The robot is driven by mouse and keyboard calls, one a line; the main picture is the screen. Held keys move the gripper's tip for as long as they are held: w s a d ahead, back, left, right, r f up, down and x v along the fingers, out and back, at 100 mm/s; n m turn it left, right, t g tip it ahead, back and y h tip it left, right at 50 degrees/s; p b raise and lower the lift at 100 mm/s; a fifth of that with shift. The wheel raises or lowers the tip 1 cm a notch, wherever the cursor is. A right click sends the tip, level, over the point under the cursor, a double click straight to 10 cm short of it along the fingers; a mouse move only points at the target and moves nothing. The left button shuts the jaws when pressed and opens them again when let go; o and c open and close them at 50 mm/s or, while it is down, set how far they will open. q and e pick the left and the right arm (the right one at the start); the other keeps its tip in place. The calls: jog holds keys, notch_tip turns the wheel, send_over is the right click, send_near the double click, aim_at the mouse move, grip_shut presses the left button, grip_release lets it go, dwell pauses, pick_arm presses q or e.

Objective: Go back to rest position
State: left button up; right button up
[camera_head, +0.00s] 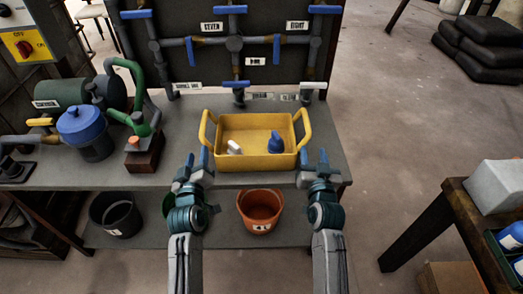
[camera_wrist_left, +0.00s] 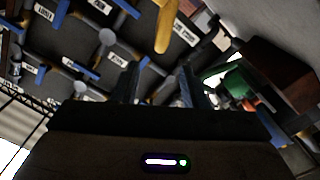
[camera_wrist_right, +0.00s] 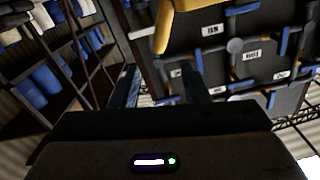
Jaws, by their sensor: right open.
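My left gripper (camera_head: 196,163) is in front of the left end of the yellow tray in the head view. Its two fingers stand apart with nothing between them, and they also show apart in the left wrist view (camera_wrist_left: 158,85). My right gripper (camera_head: 314,160) is in front of the right end of the tray, open and empty. Its fingers show apart in the right wrist view (camera_wrist_right: 158,85). The yellow tray (camera_head: 230,161) stands on the grey bench with a raised handle at each end. A white item (camera_head: 234,147) and a blue item (camera_head: 276,143) lie in it.
A pipe panel with blue valve handles (camera_head: 232,86) stands behind the bench (camera_head: 335,150). A blue-lidded pot (camera_head: 82,125) and a green pump (camera_head: 62,93) are at the left. An orange bucket (camera_head: 260,210) sits on the lower shelf. A wooden table (camera_head: 455,200) is at the right; floor between is clear.

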jog(key=shift+f, duration=0.1)
